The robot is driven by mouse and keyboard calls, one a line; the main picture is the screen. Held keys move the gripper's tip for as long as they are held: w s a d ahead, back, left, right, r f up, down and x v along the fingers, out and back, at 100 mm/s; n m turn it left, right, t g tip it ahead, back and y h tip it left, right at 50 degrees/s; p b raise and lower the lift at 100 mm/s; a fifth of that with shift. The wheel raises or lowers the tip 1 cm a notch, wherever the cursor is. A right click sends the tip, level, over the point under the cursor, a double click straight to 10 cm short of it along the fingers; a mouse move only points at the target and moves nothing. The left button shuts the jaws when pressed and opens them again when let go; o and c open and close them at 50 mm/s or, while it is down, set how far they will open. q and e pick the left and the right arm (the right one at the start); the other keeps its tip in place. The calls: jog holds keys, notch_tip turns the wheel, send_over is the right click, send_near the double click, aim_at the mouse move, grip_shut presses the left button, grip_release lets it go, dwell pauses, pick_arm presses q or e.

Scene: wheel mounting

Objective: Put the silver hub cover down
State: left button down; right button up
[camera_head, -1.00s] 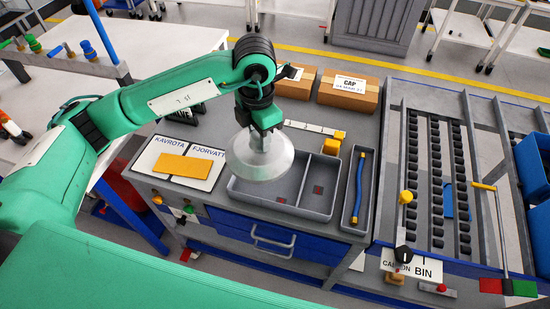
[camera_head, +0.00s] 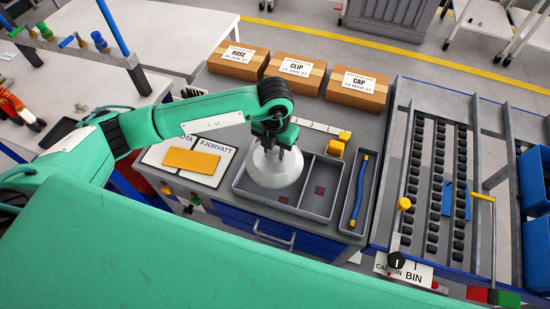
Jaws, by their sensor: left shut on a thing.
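The silver hub cover (camera_head: 274,170) is a pale round dome. My left gripper (camera_head: 277,146) is shut on it from above. The cover is over the left compartment of the grey two-compartment tray (camera_head: 316,211); I cannot tell whether it touches the tray floor. The cover hides much of that compartment. A small dark red mark shows in the left compartment and another in the right one. My right gripper is not in view.
Cartons labelled HOSE (camera_head: 239,60), CLIP (camera_head: 295,72) and CAP (camera_head: 357,89) stand behind the tray. A blue rod (camera_head: 358,190) lies in a narrow tray on the right. A yellow block (camera_head: 336,147) sits behind the tray. A roller rack (camera_head: 435,180) stands further right.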

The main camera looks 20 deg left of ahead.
aim_at(275, 163)
pick_arm(q)
notch_tip(275, 163, down, 3)
jog(key=shift+f+p, duration=0.15)
jog(key=shift+p, duration=0.2)
notch_tip(275, 163, down, 4)
jog(key=shift+f+p, duration=0.1)
jog(key=shift+p, duration=0.65)
jog(key=shift+f, duration=0.1)
jog(key=shift+f+b, duration=0.25)
jog(key=shift+b, duration=0.05)
jog(key=c, duration=1)
grip_release()
jog(key=shift+r, duration=0.1)
jog(key=shift+o, duration=0.2)
